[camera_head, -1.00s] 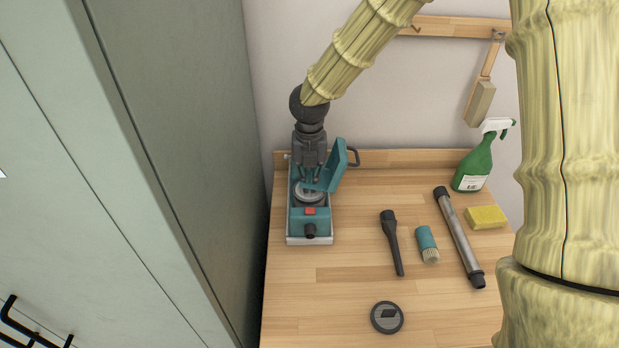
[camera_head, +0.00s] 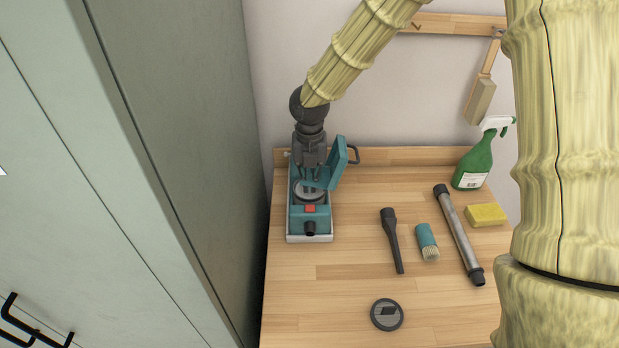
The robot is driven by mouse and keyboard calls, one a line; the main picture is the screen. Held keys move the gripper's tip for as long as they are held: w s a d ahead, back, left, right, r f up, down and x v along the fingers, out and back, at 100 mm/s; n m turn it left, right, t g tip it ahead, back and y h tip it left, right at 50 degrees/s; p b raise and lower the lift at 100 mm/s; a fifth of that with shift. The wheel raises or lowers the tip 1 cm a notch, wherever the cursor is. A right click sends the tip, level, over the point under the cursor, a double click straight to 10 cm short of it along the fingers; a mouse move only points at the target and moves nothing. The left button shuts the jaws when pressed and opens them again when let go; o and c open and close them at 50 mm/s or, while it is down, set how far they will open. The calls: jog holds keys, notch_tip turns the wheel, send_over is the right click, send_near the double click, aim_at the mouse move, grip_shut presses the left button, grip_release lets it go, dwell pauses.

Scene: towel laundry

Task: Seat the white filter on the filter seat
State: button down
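My gripper (camera_head: 311,178) points down over the open teal housing (camera_head: 325,226) at the back left of the worktop. Its two fingertips stand a little apart, just above or at a pale round disc (camera_head: 311,196) inside the housing, which looks like the white filter. The disc lies roughly level in the round opening. The fingers hide its far part and the seat under it. I cannot tell whether they hold a tab on it. The teal lid (camera_head: 340,160) stands raised at the right of the fingers. A dark grey round filter (camera_head: 387,314) lies at the front of the worktop.
A black nozzle (camera_head: 391,240), a teal brush (camera_head: 427,241), a grey tube (camera_head: 459,235) and a yellow sponge (camera_head: 486,214) lie to the right. A green spray bottle (camera_head: 474,165) stands behind them. A tall green cabinet (camera_head: 170,130) is close on the left. The front left worktop is clear.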

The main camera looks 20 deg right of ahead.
jog(key=shift+f, duration=0.25)
jog(key=c, duration=1.1)
grip_release()
jog(key=shift+r, duration=0.15)
jog(key=shift+r+p, duration=3.4)
jog(key=shift+p, duration=0.05)
